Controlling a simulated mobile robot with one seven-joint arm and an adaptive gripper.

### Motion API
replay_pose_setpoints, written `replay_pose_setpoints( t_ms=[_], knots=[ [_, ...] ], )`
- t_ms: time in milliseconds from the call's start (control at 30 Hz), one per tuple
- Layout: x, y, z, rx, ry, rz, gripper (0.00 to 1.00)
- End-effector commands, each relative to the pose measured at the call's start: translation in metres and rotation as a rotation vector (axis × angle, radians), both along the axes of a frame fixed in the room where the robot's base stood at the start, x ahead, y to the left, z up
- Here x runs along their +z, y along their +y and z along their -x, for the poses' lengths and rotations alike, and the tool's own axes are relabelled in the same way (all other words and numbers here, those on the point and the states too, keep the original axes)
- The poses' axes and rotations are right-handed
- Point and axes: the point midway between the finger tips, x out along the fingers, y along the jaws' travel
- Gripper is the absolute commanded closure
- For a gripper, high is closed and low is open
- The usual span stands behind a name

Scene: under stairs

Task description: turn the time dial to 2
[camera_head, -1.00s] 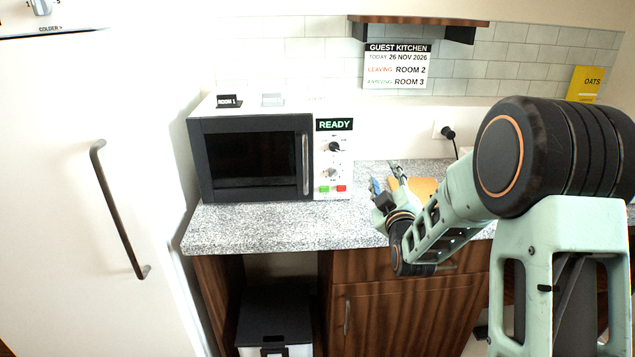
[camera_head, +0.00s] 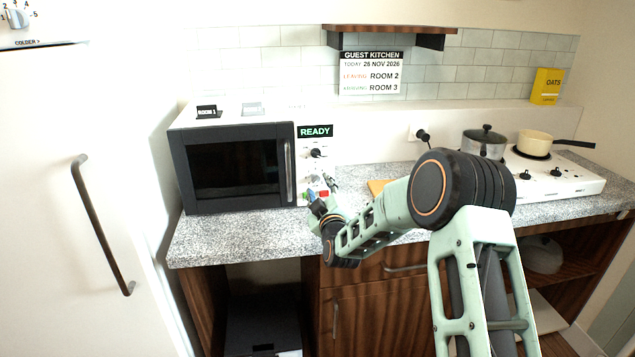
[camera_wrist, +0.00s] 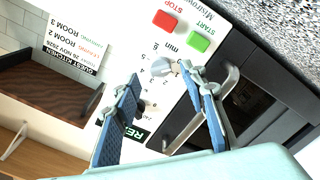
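The time dial is a small pale knob on the white control panel of the microwave (camera_head: 236,122), with "min" and numbers printed around it. In the wrist view the time dial (camera_wrist: 160,67) lies between my fingertips, closer to the right-hand one; I cannot tell which number it points to. In the head view my gripper (camera_head: 320,187) partly covers the lower panel. In the wrist view my gripper (camera_wrist: 159,78) is open, its two blue-padded fingers spread at the panel. I cannot tell whether either finger touches the dial.
A black upper knob (camera_head: 317,153) and a READY display (camera_head: 314,131) sit higher on the panel. A green START button (camera_wrist: 198,43) and red STOP button (camera_wrist: 165,19) are close by the dial. The hob (camera_head: 557,177) carries pots at right.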

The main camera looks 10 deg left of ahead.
Motion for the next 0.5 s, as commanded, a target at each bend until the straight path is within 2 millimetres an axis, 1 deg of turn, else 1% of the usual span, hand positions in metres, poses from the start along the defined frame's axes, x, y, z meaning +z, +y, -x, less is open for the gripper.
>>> replay_pose_setpoints(
  t_ms=[33,200,333,500],
  knots=[
    [0.001,0.002,-0.007,-0.001,0.0,-0.002,0.61],
    [0.0,0.007,-0.023,0.0,0.0,-0.001,0.61],
    [0.0,0.009,-0.029,0.001,0.001,0.0,0.61],
    [0.0,0.009,-0.031,0.0,0.0,0.0,0.61]
  ],
)
